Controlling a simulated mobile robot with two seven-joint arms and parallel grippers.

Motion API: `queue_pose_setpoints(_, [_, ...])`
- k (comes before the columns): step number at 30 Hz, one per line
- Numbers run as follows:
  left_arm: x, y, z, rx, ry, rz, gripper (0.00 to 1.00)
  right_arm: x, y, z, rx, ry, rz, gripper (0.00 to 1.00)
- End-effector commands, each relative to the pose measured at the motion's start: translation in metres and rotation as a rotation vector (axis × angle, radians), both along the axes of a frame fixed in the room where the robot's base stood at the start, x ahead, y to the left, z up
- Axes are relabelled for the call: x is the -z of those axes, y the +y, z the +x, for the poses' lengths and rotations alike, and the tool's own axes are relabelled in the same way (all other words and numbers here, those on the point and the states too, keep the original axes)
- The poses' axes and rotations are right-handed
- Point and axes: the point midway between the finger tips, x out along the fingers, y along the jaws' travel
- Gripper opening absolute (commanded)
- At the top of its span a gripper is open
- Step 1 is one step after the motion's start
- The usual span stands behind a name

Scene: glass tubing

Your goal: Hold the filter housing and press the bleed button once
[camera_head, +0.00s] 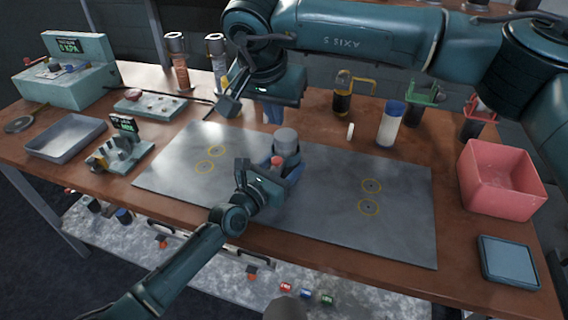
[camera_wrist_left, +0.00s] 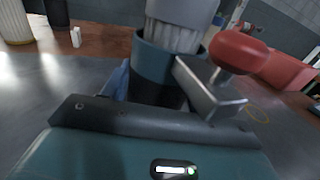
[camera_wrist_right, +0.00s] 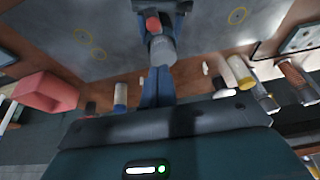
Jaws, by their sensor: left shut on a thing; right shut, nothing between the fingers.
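The filter housing (camera_head: 286,142) stands upright on the grey mat, with a grey ribbed cap above a dark blue body. It also shows in the left wrist view (camera_wrist_left: 163,62) and the right wrist view (camera_wrist_right: 161,48). The red bleed button (camera_head: 277,161) sits on a grey side bracket, on the near side; the left wrist view shows it large (camera_wrist_left: 238,50). My left gripper (camera_head: 283,178) is shut on the housing from the near side; its fingertips are mostly hidden. My right gripper (camera_wrist_right: 156,72) is shut and empty, its blue fingers pointing toward the housing from the far side, apparently apart from the button.
A pink bin (camera_head: 500,180) and a blue tray (camera_head: 508,262) are at right. A grey tray (camera_head: 65,139) is at left. The mat's right half is clear.

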Motion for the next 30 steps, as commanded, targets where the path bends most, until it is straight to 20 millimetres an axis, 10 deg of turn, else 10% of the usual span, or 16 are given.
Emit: queue_pose_setpoints(30, [0.0,0.0,0.0,0.0,0.0,0.0,0.32,0.068,0.0,-0.002,-0.029,-0.02,-0.023,0.0])
